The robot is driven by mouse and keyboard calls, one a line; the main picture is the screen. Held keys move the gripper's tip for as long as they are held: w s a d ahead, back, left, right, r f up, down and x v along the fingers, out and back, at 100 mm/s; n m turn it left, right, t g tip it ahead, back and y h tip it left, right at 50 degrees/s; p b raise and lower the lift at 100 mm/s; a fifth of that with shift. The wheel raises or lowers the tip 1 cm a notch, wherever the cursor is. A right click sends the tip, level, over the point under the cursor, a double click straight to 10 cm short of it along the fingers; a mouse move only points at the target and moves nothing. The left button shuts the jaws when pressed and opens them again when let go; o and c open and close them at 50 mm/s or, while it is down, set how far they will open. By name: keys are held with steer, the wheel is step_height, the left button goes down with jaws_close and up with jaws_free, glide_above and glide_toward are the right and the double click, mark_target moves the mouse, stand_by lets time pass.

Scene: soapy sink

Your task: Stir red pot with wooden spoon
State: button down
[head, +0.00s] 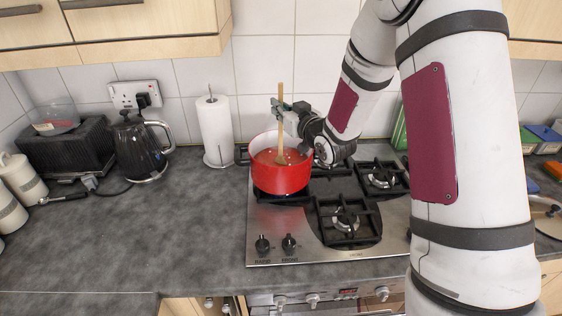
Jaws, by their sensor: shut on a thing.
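The red pot (281,179) stands on the back left burner of the gas hob and holds a reddish-brown liquid. The wooden spoon (281,122) stands nearly upright, its lower end inside the pot by the liquid. My gripper (281,110) comes in from the right above the pot's rim and is shut on the spoon's handle. The fingertips are small and partly hidden at this distance. My arm hides part of the hob's right side and the counter behind it.
The steel hob (270,222) has free burners at front and right. A paper towel roll (213,130), a black kettle (140,147) and a black toaster (68,148) stand to the left. The front left counter (140,235) is clear. Cabinets (110,25) hang above.

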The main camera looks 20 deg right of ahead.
steer(key=shift+r+p, duration=1.85)
steer(key=shift+r, duration=4.25)
steer(key=shift+r+p, duration=0.55)
steer(key=shift+r, duration=1.35)
steer(key=shift+s, duration=0.1)
steer(key=s+a+r+p, duration=0.1)
steer(key=s, duration=0.7)
steer(key=s+a+r, duration=0.1)
steer(key=s+a, duration=0.1)
steer(key=s, duration=0.7)
steer(key=shift+s+a+p, duration=0.25)
steer(key=shift+s+p, duration=0.05)
steer(key=shift+p, duration=0.1)
